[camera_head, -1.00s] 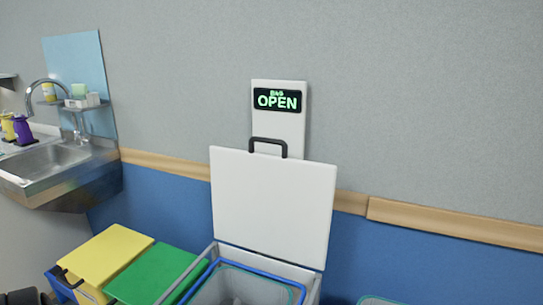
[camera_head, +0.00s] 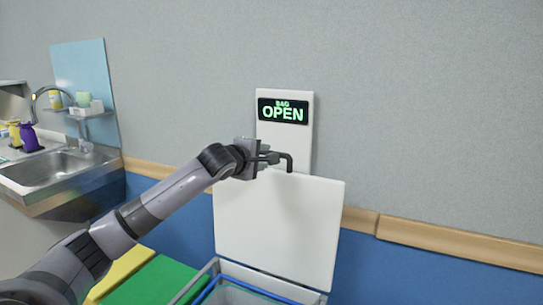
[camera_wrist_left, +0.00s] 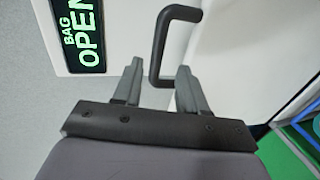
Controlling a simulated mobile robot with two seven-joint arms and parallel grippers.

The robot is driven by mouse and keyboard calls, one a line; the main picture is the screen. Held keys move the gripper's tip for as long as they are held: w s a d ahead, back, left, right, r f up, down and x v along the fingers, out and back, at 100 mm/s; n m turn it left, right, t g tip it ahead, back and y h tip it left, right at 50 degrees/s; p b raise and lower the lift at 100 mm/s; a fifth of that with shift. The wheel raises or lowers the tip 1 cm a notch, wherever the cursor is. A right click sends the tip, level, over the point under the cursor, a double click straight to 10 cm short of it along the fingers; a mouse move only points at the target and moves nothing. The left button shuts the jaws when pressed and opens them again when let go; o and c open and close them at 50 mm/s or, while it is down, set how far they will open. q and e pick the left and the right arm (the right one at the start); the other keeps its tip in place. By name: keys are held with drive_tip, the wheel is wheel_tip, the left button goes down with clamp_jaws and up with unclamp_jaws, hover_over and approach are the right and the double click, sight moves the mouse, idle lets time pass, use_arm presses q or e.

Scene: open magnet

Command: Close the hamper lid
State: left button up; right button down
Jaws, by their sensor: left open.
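The white hamper lid (camera_head: 280,230) stands open, upright against the wall, above the hamper (camera_head: 272,284), which is cut off by the bottom edge of the head view. A dark handle (camera_head: 290,162) rises from the lid's top edge. My left gripper (camera_head: 268,158) is open at this handle, reaching in from the left. In the left wrist view, the handle (camera_wrist_left: 162,42) has its near end between the open fingers of my left gripper (camera_wrist_left: 160,71), with no clear grip on it. The lid (camera_wrist_left: 235,60) is at the right there. My right gripper is not in view.
A lit "BAG OPEN" sign (camera_head: 283,111) on a white panel is on the wall behind the handle. A green lid (camera_head: 150,283) and a yellow lid (camera_head: 122,272) lie left of the hamper, below my arm. A steel sink (camera_head: 55,168) is at far left.

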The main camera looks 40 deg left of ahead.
use_arm(q)
drive_tip(key=shift+p+x, duration=1.05)
drive_tip(key=shift+x, duration=2.45)
drive_tip(key=shift+a+r, duration=0.1)
clamp_jaws()
